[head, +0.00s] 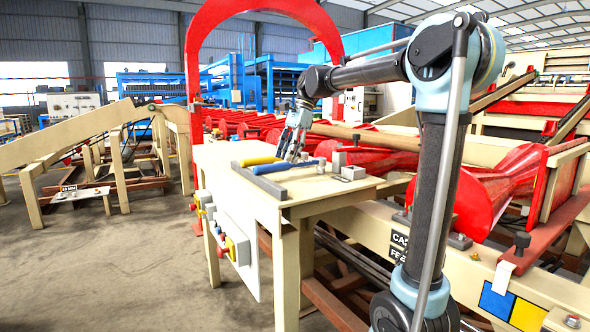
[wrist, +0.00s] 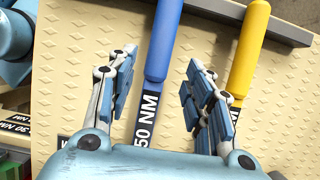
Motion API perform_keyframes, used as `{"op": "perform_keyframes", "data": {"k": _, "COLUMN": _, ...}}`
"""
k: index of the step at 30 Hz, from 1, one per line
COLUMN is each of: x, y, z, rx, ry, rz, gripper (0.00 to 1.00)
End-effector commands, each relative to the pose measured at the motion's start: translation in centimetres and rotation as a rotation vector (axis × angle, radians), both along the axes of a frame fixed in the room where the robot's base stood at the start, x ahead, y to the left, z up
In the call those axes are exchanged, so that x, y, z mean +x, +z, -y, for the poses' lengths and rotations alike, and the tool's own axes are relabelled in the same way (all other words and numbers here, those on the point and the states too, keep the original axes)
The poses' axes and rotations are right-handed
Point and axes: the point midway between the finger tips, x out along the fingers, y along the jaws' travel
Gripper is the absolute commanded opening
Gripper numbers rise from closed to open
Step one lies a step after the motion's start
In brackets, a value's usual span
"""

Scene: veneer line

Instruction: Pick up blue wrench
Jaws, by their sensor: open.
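The blue wrench (head: 272,168) lies on the cream table (head: 225,155), beside a yellow-handled tool (head: 259,161). In the wrist view the blue wrench (wrist: 160,45) has a long blue handle and a black band lettered "50 NM". My gripper (head: 291,153) points down over the table at the tools. In the wrist view my gripper (wrist: 155,82) is open, with one finger on each side of the blue wrench and visible space between. The wrench's lower end is hidden behind my gripper's body. I cannot tell the exact height of the fingertips above the table.
The yellow handle (wrist: 250,45) lies close to the right finger. A dark metal edge strip (wrist: 225,12) borders the table. Small metal blocks (head: 340,160) stand right of the tools. Red rollers (head: 380,170) run behind the table; open floor (head: 110,270) lies left.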

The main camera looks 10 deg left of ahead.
Motion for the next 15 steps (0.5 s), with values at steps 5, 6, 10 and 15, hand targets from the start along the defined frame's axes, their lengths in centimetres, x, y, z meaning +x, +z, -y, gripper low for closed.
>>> {"op": "perform_keyframes", "data": {"k": 5, "x": -0.3, "y": -1.2, "z": -0.3, "rx": 0.0, "ry": 0.001, "rz": 0.0, "gripper": 0.47}}
{"op": "perform_keyframes", "data": {"k": 6, "x": -0.5, "y": -1.7, "z": -0.4, "rx": 0.0, "ry": 0.001, "rz": 0.0, "gripper": 0.47}}
{"op": "perform_keyframes", "data": {"k": 10, "x": -0.9, "y": -3.4, "z": -0.9, "rx": 0.0, "ry": 0.002, "rz": 0.0, "gripper": 0.47}}
{"op": "perform_keyframes", "data": {"k": 15, "x": -1.3, "y": -4.8, "z": -1.3, "rx": 0.0, "ry": 0.001, "rz": 0.0, "gripper": 0.47}}
